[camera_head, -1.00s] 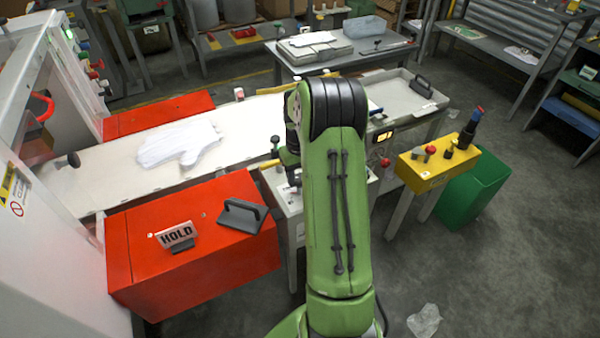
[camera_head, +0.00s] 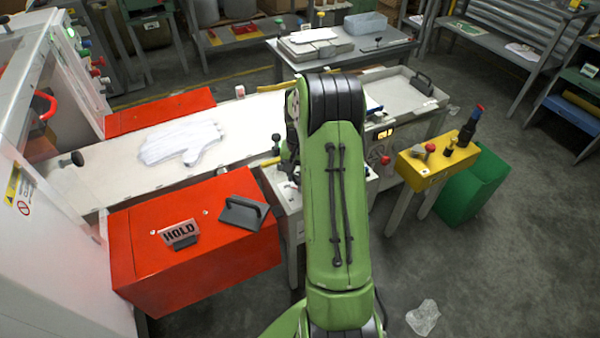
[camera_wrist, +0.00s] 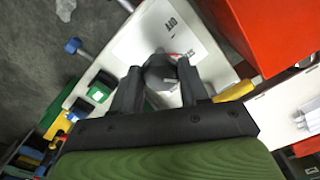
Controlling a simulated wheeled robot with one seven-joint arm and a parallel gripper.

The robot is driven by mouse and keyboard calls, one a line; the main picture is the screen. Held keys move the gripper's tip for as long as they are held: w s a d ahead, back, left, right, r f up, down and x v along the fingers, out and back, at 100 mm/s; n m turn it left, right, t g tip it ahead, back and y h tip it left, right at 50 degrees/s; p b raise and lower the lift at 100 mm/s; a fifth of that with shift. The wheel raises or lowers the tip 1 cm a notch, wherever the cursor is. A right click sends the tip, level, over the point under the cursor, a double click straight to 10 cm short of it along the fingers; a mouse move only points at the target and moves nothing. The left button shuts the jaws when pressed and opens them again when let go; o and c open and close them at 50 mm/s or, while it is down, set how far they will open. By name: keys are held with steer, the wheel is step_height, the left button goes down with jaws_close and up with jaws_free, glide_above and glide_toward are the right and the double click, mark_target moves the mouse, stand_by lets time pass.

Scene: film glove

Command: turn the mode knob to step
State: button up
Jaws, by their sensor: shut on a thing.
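The mode knob (camera_wrist: 160,73) is a dark round knob on a white panel (camera_wrist: 88,88) in the wrist view. My gripper (camera_wrist: 159,68) has one finger on each side of it and is shut on it. The knob's pointer setting cannot be made out clearly. In the head view my green arm hides the gripper and the knob; part of the pale control stand (camera_head: 285,190) shows left of the arm.
A belt with a white glove (camera_head: 182,142) runs behind. A yellow button stand (camera_head: 436,165) and green bin (camera_head: 475,190) are at right.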

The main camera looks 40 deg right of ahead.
steer(key=shift+r, duration=0.1)
steer(key=o, duration=1.1)
steer(key=shift+c, duration=0.2)
step_height(320, 180, up, 16)
steer(key=p, duration=0.4)
steer(key=shift+f, duration=0.2)
